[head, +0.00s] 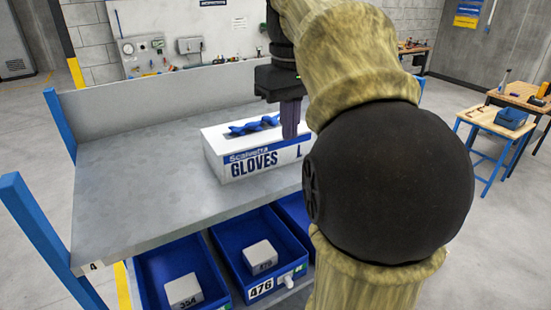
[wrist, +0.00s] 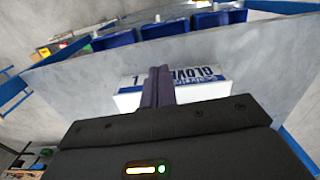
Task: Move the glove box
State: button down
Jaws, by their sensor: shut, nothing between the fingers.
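The glove box (head: 250,165) is a white carton with blue bands and the word GLOVES on its front. It sits on the grey shelf, and blue glove material shows at the opening in its top. My gripper (head: 290,135) is shut and empty, pointing down at the right part of the box. In the head view its fingers overlap the box's right part, and I cannot tell whether they touch it. In the wrist view the shut fingers (wrist: 157,88) stand in front of the box (wrist: 195,85) and hide part of it. My arm hides the box's right end in the head view.
The grey shelf (head: 130,190) has free room left of the box. It has a raised back panel (head: 150,97) and blue corner posts (head: 35,225). Blue bins (head: 225,240) holding small white boxes stand below. A wooden table (head: 490,125) with tools is at the right.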

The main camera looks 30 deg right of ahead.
aim_at(275, 173)
notch_tip(275, 173, down, 10)
jog(key=shift+w+a+r+p, duration=0.1)
jog(key=shift+p, duration=0.4)
jog(key=w+p, duration=0.2)
jog(key=w, duration=0.1)
jog(key=shift+w+a, duration=0.1)
jog(key=shift+w, duration=0.55)
jog(key=shift+s, duration=0.25)
jog(key=shift+w, duration=0.25)
